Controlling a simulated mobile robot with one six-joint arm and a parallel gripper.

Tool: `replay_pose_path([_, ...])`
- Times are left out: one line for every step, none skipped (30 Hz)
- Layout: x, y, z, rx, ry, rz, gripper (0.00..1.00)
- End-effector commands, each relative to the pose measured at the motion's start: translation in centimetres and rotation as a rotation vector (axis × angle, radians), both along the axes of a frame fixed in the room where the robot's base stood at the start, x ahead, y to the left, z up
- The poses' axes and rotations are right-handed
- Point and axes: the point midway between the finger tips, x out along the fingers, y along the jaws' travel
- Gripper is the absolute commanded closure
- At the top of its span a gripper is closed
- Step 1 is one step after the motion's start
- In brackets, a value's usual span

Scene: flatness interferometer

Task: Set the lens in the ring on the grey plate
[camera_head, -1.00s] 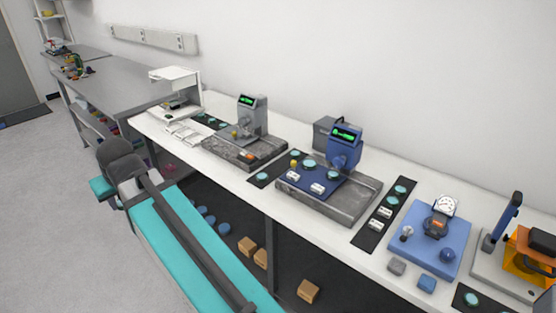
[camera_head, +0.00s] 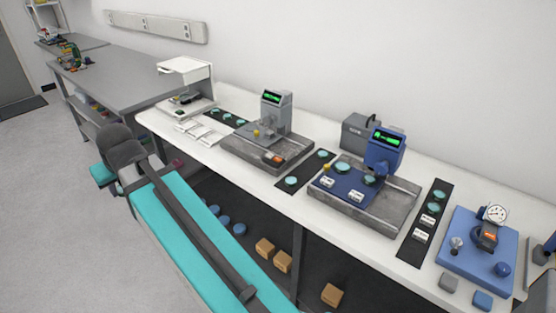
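The grey instrument (camera_head: 276,110) with a green display stands mid-bench on a dark stone base (camera_head: 295,152). Several teal lens-like discs are in view: one (camera_head: 323,154) and another (camera_head: 291,181) on the black mat between the two instruments, and others on the left mat (camera_head: 227,116) and right mat (camera_head: 434,208). I cannot tell which is the task's lens. My gripper is not in view.
A blue instrument (camera_head: 383,152) with a blue plate (camera_head: 340,183) bearing discs stands right of the grey one. A blue dial-gauge stand (camera_head: 478,245) is farther right. White cards (camera_head: 201,131) lie at left. Boxes (camera_head: 283,261) sit under the bench.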

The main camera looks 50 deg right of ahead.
Motion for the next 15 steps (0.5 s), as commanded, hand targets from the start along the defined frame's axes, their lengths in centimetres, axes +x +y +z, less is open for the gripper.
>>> replay_pose_path([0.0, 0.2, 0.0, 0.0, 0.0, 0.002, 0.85])
replay_pose_path([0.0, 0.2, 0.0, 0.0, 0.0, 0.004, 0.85])
replay_pose_path([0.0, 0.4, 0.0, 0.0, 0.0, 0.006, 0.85])
replay_pose_path([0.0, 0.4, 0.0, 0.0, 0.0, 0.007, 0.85])
replay_pose_path([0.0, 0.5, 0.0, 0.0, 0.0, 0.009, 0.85])
replay_pose_path([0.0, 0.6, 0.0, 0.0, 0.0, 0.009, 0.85])
replay_pose_path([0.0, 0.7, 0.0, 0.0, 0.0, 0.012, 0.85])
replay_pose_path([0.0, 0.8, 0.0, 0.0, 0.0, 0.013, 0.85])
replay_pose_path([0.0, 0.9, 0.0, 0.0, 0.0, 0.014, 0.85])
replay_pose_path([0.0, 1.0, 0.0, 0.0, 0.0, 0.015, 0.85])
replay_pose_path([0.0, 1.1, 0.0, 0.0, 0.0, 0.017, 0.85])
replay_pose_path([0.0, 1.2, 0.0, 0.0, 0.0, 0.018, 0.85])
replay_pose_path([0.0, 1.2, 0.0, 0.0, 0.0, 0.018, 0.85])
replay_pose_path([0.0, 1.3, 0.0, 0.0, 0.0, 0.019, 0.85])
replay_pose_path([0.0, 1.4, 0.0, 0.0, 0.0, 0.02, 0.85])
